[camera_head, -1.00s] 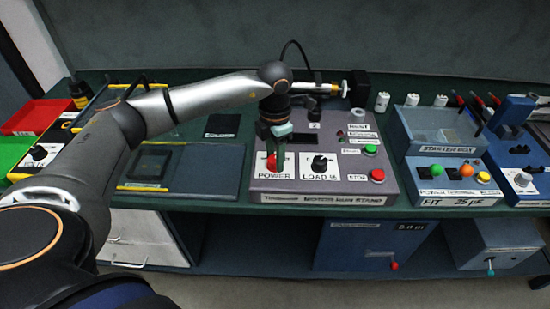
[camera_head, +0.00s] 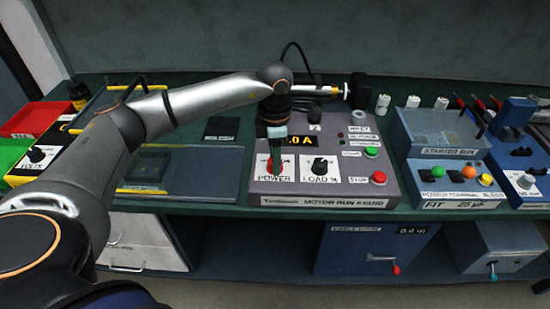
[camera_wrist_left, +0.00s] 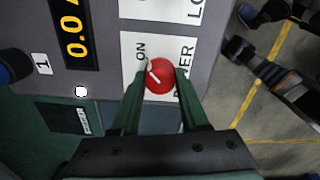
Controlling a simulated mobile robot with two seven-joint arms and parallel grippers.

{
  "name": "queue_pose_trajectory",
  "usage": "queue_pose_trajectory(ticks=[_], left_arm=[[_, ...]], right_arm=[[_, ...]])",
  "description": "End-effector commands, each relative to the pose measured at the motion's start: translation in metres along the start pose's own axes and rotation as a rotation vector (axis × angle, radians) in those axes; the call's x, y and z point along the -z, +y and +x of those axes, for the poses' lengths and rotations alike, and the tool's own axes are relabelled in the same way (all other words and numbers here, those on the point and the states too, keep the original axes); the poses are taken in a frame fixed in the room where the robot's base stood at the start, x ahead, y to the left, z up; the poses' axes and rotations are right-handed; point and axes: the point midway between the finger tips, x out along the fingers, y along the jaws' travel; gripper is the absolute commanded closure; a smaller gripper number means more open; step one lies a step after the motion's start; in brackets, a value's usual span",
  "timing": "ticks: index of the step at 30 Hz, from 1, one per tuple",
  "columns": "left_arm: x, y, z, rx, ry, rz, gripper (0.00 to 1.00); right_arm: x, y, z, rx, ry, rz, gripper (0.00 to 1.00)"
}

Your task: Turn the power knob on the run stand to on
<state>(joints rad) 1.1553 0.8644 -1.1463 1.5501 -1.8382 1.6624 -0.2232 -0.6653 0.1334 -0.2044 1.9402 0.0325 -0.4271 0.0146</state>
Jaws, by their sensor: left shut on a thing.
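The motor run stand (camera_head: 325,202) is a grey box at the middle of the bench. Its red power knob (camera_wrist_left: 160,76) sits on a white plate marked ON and POWER, with its white line pointing roughly at ON in the left wrist view. My left gripper (camera_wrist_left: 159,84) is shut on the knob, one dark green finger on each side. In the head view the left gripper (camera_head: 276,155) reaches down over the power plate and partly hides the knob. The orange display (camera_head: 298,140) is lit and reads 0.0 A. My right gripper is not in view.
The black load knob (camera_head: 320,166) stands just right of the power plate. Green (camera_head: 371,152) and red (camera_head: 378,178) buttons are farther right. The starter box (camera_head: 440,130) is to the right. A flat dark panel (camera_head: 165,168) lies to the left.

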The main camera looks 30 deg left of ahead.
Motion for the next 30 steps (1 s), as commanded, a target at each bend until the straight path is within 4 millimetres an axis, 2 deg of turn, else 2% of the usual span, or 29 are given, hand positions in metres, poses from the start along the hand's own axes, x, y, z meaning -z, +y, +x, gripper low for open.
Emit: queue_pose_trajectory(ticks=[5, 6, 13, 23, 26, 30], left_arm=[[0.000, 0.001, -0.001, -0.002, -0.002, 0.003, 1.00], [0.000, 0.001, -0.001, -0.002, -0.002, 0.003, 0.54], [0.000, 0.000, -0.001, -0.002, -0.001, 0.001, 0.28], [0.000, 0.000, -0.003, -0.001, -0.001, 0.000, 0.26], [-0.001, 0.001, -0.014, -0.003, -0.003, 0.000, 0.26], [-0.001, 0.001, -0.041, -0.004, -0.004, 0.000, 0.26]], right_arm=[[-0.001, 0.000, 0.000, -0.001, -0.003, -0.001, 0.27], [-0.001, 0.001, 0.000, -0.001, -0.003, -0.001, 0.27], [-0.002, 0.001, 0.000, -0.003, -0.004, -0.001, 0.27], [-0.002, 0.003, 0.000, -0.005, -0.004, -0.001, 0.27], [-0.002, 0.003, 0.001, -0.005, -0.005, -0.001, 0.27], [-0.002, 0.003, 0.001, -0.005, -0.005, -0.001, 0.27]])
